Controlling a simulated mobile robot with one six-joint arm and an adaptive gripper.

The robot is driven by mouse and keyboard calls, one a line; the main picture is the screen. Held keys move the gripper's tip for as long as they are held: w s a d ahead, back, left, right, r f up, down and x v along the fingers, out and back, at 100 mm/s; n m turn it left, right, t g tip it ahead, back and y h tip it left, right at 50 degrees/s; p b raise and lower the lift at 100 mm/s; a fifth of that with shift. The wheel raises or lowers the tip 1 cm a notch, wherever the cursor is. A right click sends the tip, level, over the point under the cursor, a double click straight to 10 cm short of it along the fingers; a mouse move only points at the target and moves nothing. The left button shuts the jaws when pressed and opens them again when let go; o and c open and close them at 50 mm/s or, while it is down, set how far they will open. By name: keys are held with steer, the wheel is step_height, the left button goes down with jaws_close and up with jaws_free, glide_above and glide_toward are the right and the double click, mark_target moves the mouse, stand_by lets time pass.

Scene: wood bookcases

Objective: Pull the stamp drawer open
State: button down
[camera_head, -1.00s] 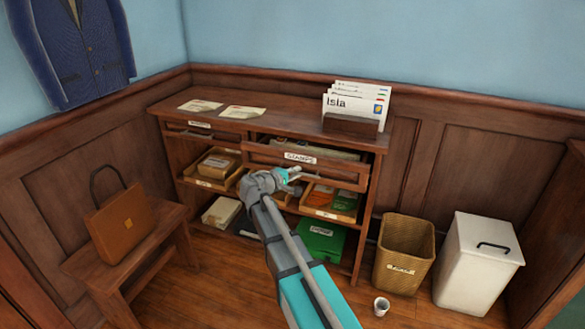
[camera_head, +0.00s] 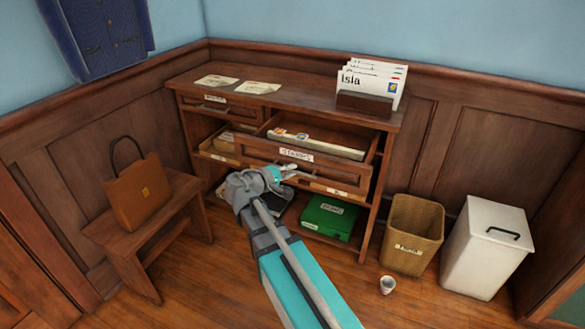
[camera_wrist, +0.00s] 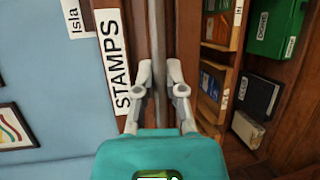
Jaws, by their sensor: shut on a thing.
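The stamp drawer (camera_head: 345,173), labelled STAMPS (camera_head: 296,154), stands pulled out of the wooden cabinet. Its inside shows, with a row of pale papers and colored tabs (camera_head: 315,142) towards the back. My gripper (camera_head: 290,174) is at the drawer's front, just below the label. In the wrist view my gripper (camera_wrist: 160,75) is shut on the drawer's bar handle (camera_wrist: 159,35), one finger on each side. The label (camera_wrist: 117,62) lies left of the handle there. How far the drawer still sits inside the cabinet cannot be seen.
The cabinet top (camera_head: 300,98) holds papers and a letter rack (camera_head: 371,103). A green box (camera_head: 328,218) sits low in the cabinet. A bench (camera_head: 180,205) with a brown bag (camera_head: 138,193) stands left. A wicker basket (camera_head: 412,235), white bin (camera_head: 487,247) and small cup (camera_head: 387,285) stand right.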

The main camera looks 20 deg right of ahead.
steer(key=shift+w, duration=0.1)
steer(key=c, duration=0.7)
jaws_free()
steer(key=shift+d, duration=0.1)
